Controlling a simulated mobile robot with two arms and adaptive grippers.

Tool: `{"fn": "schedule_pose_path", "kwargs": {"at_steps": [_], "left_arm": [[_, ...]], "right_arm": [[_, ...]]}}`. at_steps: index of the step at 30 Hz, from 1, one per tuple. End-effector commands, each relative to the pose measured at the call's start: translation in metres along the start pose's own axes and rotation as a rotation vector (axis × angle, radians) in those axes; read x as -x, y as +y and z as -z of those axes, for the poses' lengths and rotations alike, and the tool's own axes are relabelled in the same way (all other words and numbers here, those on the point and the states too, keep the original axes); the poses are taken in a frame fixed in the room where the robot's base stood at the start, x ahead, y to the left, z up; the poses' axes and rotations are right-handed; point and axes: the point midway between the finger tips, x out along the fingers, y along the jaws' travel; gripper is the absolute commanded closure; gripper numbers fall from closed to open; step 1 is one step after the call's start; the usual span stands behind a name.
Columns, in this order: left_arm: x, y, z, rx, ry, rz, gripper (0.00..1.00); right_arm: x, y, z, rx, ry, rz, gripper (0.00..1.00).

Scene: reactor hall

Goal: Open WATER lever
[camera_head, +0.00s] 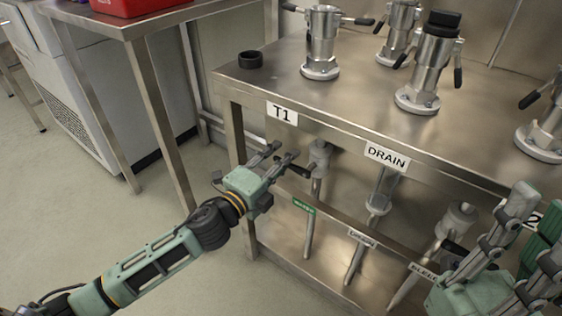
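A small green label (303,206), too small to read surely, sits on the lower rail below T1. Above it is a grey valve (319,154) on a vertical pipe, with a short black lever (297,170) pointing left. My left gripper (277,155) is at this lever, its two fingers apart, with the lever by the fingertips. I cannot tell if they touch it. My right gripper (532,222) is at the lower right with its fingers spread and nothing seen between them.
The steel bench (370,128) carries several metal fittings with black handles and a black ring (250,60). A DRAIN label (387,157) marks the neighbouring pipe. A steel table (130,20) with a red box (135,5) stands left. Floor at left is clear.

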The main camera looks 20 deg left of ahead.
Motion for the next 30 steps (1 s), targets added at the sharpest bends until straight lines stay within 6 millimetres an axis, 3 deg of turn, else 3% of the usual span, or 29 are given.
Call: {"fn": "schedule_pose_path", "kwargs": {"at_steps": [7, 19, 30], "left_arm": [[-0.0006, 0.0002, 0.0003, 0.0, 0.0, -0.001, 0.67], [-0.0004, 0.0003, 0.0003, 0.0, 0.001, -0.001, 1.0], [-0.0003, 0.0008, 0.0004, 0.0, 0.001, -0.002, 1.0]], "right_arm": [[0.0, -0.0001, 0.0006, 0.0, 0.003, 0.0, 1.0], [0.0, -0.0002, 0.0003, -0.001, 0.002, 0.0, 1.0], [0.0, -0.0001, 0.0003, -0.001, 0.002, 0.0, 1.0]]}}
